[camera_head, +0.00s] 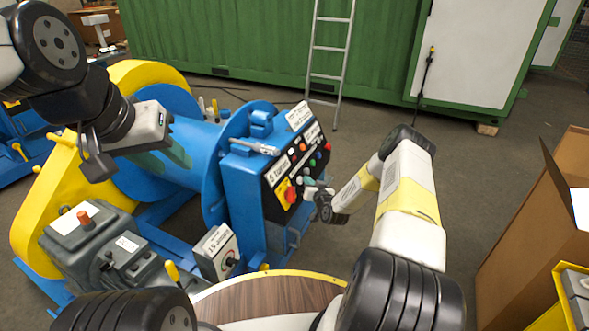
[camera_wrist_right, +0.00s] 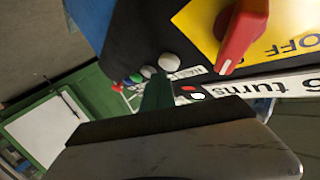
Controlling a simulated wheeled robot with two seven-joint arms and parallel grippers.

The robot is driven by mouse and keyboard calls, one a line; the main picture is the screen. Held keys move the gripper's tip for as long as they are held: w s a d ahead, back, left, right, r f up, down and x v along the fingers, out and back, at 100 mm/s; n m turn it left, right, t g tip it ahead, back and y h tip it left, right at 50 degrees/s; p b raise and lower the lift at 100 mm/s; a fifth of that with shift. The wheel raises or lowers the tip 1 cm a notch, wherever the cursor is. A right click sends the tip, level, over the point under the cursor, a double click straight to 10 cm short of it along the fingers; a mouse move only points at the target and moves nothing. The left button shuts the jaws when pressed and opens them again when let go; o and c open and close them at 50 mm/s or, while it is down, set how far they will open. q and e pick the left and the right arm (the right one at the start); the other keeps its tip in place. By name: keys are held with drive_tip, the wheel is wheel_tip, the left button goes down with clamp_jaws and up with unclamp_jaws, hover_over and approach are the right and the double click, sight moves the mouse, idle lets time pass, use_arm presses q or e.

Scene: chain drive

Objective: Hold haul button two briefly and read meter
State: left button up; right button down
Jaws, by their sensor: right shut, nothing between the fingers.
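The control panel (camera_head: 297,165) is a black face on the blue winch, with a row of coloured buttons; a green button (camera_head: 312,163) and a red button (camera_head: 327,147) show. The lettering is too small to tell which is haul button two. In the right wrist view, a pale button (camera_wrist_right: 168,62) is close beside the fingertips. My right gripper (camera_head: 308,188) is shut and empty, its tips (camera_wrist_right: 157,88) close to the panel; I cannot tell whether they touch. My left gripper (camera_head: 168,156) appears open and empty over the winch drum. I cannot make out a meter reading.
A red rotary switch (camera_wrist_right: 243,35) on a yellow plate sits beside the buttons. A "6 turns" label (camera_wrist_right: 245,88) runs along the panel. A grey motor (camera_head: 95,245) stands front left, a round wooden table (camera_head: 265,298) in front, and a cardboard box (camera_head: 530,235) at right.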

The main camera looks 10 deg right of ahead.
drive_tip(key=shift+w+a+f, duration=0.25)
drive_tip(key=shift+a, duration=0.25)
idle(3.3)
drive_tip(key=shift+d, duration=0.1)
idle(0.8)
drive_tip(key=shift+s+d+r, duration=0.4)
drive_tip(key=shift+s+d, duration=0.05)
drive_tip(key=shift+d, duration=0.25)
drive_tip(key=s+d+r, duration=0.2)
drive_tip(key=d, duration=0.1)
drive_tip(key=shift+s+d+r, duration=0.1)
drive_tip(key=shift+s+d, duration=0.15)
drive_tip(key=shift+d, duration=0.05)
